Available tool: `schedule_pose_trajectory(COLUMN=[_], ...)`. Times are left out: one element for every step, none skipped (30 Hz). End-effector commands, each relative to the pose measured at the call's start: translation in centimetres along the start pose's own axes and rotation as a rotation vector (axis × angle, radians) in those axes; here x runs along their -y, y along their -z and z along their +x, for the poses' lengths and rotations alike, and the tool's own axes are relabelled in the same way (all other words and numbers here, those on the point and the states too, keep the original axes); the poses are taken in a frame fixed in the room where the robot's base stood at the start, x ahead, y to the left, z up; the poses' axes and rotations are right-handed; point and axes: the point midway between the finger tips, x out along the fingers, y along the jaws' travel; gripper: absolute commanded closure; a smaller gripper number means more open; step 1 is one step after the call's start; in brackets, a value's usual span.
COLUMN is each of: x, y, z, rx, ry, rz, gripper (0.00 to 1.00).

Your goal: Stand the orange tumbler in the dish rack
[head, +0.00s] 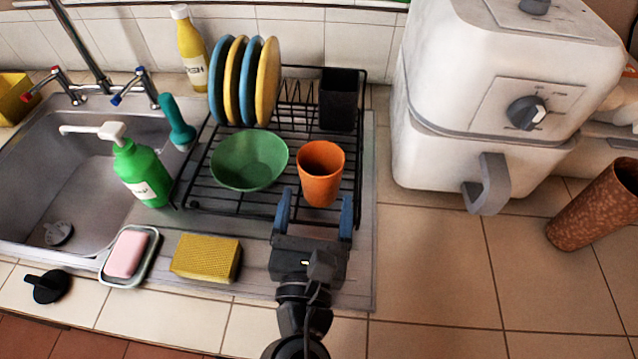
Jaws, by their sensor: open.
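The orange tumbler (319,176) stands upright, open end up, at the front right of the black wire dish rack (203,190). It appears to rest inside the rack, but its base is partly hidden. My gripper (314,212) is open, its two blue fingers pointing toward the tumbler's lower front. The left finger is just left of the tumbler and the right finger just right of it. I cannot tell whether either finger touches it.
The rack also holds a green bowl (248,163), several plates (246,80) and a black holder (339,97). A yellow sponge (205,257), soap dish (130,257) and green bottle (141,172) are left. A white air fryer (490,100) stands right.

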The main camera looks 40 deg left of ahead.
Motion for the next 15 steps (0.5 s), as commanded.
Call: schedule_pose_trajectory(x=[0.0, 0.1, 0.1, 0.0, 0.0, 0.1, 0.0, 0.0, 0.0, 0.0, 0.0, 0.1, 0.1, 0.1, 0.0], y=[0.3, 0.2, 0.3, 0.2, 0.3, 0.2, 0.2, 0.2, 0.2, 0.1, 0.1, 0.1, 0.1, 0.1, 0.0], z=[-1.2, -1.8, -2.6, -3.1, -3.6, -4.2, -4.7, -5.0, -5.5, -5.7, -5.9, -6.2, -6.3, -6.4, -6.5], rx=[-0.002, -0.001, -0.002, -0.001, -0.002, -0.001, -0.001, -0.001, -0.001, -0.001, -0.001, -0.001, -0.001, 0.0, 0.0], ry=[-0.002, -0.001, -0.001, -0.001, -0.001, -0.001, -0.001, -0.001, 0.0, 0.0, 0.0, 0.001, 0.001, 0.001, 0.0], rz=[0.0, 0.001, 0.001, 0.001, 0.0, 0.0, 0.0, 0.0, 0.0, 0.001, 0.0, 0.0, 0.0, 0.0, 0.0], gripper=[0.18, 0.18, 0.18, 0.18, 0.18, 0.18, 0.18, 0.18, 0.18, 0.18, 0.18, 0.18, 0.18, 0.18, 0.18])
